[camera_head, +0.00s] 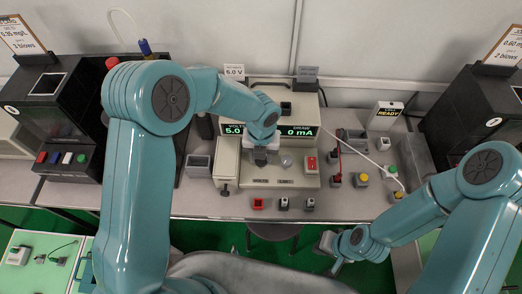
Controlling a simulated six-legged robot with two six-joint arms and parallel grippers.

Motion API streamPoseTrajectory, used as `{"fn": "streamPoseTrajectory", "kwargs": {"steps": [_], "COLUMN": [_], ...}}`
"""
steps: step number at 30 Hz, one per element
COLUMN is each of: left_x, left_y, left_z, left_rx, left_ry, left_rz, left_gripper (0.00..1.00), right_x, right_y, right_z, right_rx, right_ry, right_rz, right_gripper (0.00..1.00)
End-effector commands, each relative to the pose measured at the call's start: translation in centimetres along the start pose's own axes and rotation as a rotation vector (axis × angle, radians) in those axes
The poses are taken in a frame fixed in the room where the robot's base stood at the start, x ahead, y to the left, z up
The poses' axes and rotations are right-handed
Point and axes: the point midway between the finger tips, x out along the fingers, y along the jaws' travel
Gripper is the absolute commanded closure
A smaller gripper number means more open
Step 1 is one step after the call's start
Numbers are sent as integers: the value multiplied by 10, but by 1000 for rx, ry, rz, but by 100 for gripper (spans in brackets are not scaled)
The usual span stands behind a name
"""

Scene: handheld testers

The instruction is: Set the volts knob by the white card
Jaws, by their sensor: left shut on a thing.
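The power supply (265,182) stands mid-bench, its green display (298,132) reading "5.0" at the left, partly covered by my arm, and "0 mA" at the right. The white card (234,72) behind it reads "5.0 V". My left gripper (261,157) is at the front panel, pointing down, shut on the volts knob, which the gripper hides. A second, grey knob (286,161) sits just to its right, uncovered. My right gripper (331,250) hangs low at the bench's front edge, away from the supply; its jaw opening is unclear.
A red switch (311,163) is on the supply's right side. Several small terminals, including a red one (258,204), stand in front. Black testers (52,98) flank the bench. A "READY" box (388,113) and coloured buttons are at right.

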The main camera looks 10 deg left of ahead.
Motion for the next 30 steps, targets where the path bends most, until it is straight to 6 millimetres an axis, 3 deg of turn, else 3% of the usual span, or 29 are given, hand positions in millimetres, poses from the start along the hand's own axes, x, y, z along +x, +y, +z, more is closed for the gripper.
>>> {"fn": "streamPoseTrajectory", "kwargs": {"steps": [18, 30], "left_x": [-3, 0], "left_y": [0, 0], "left_z": [-3, -3], "left_rx": [552, 747], "left_ry": [9, 10], "left_rz": [0, 0], "left_gripper": [91, 91], "right_x": [-52, -75], "right_y": [-19, -27], "right_z": [1, 2], "right_rx": [0, 0], "right_ry": [0, 0], "right_rz": [0, 0], "right_gripper": [100, 100]}}
